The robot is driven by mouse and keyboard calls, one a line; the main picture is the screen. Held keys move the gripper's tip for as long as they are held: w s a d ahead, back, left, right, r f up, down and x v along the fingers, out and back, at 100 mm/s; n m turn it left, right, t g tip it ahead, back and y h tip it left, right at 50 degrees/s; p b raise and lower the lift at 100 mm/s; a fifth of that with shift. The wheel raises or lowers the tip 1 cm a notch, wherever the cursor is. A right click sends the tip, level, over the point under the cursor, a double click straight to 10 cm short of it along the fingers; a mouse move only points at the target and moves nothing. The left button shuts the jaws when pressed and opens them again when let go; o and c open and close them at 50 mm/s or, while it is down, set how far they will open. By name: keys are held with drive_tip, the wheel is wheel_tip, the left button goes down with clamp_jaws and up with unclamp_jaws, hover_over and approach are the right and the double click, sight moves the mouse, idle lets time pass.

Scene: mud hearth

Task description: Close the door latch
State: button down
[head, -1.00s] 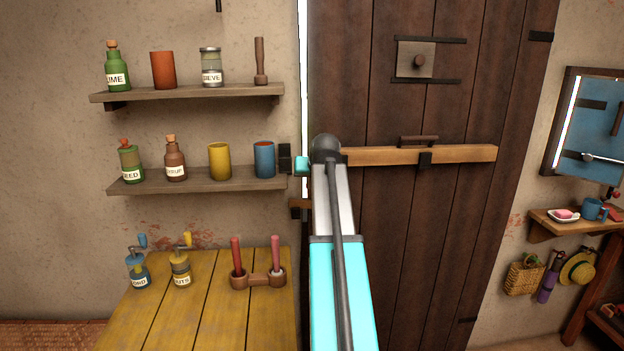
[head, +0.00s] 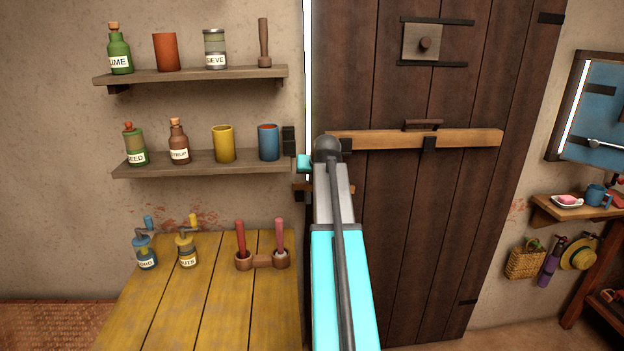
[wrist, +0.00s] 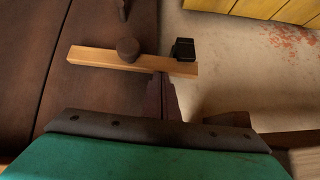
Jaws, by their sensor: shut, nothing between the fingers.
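The dark plank door (head: 420,220) stands upright right of the wall shelves. A pale wooden bar (head: 470,138) with a dark handle crosses it; my arm hides part of its left end. In the wrist view, a wooden latch bar (wrist: 95,58) with a round brown knob (wrist: 128,49) lies across the door edge. Its right end is close to a black bracket (wrist: 182,48); I cannot tell whether it sits inside. My gripper (wrist: 160,80) is shut and empty, its tips at the bar's lower edge, right of the knob. Contact is unclear. My arm hides the gripper in the head view.
Shelves (head: 200,163) with bottles and cups hang above. A small shelf (head: 575,212) and a blue-shuttered window (head: 598,112) are at the right.

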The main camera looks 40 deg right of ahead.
drive_tip(key=shift+w+a+f, duration=0.1)
drive_tip(key=shift+a+f, duration=0.05)
drive_tip(key=shift+f, duration=0.3)
drive_tip(key=shift+w+a+f, duration=0.1)
drive_tip(key=shift+a+f, duration=0.05)
drive_tip(key=shift+f, duration=0.3)
drive_tip(key=w+r+v, duration=0.2)
drive_tip(key=v, duration=1.1)
drive_tip(key=shift+d+p, duration=0.3)
idle(0.4)
